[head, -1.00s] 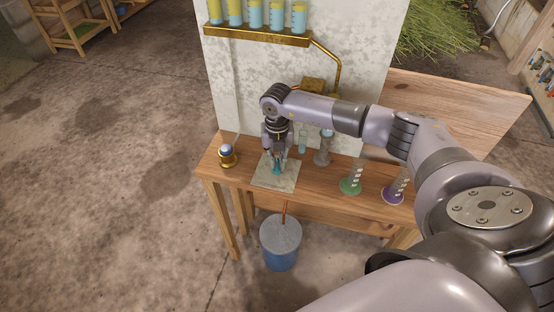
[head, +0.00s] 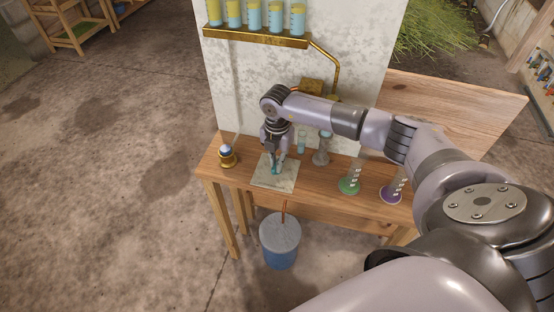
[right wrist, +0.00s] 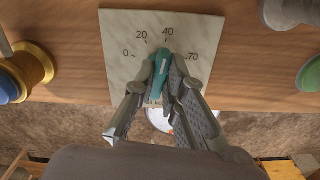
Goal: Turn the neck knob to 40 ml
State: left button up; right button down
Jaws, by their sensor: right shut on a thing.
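The teal knob (right wrist: 161,70) sits on a pale dial plate (right wrist: 120,70) marked 0, 20, 40 and 70. Its far tip points up at the tick under 40, or very close to it. My right gripper (right wrist: 163,73) is shut on the knob, one finger on each side, and hides part of its near end. In the head view the right gripper (head: 276,165) reaches down from above to the plate (head: 285,182) on the wooden bench, and little of the knob shows. My left gripper is not in view.
A brass and blue piece (head: 227,156) stands left of the plate. A green-based cylinder (head: 349,185) and a purple-based cylinder (head: 392,194) stand to the right. A blue bucket (head: 281,258) is on the floor below. A shelf (head: 258,37) holds several filled beakers.

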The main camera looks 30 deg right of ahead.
dwell(0.3)
jog(key=c, duration=1.7)
grip_release()
jog(key=shift+o, duration=0.2)
jog(key=shift+r, duration=0.15)
notch_tip(320, 180, up, 12)
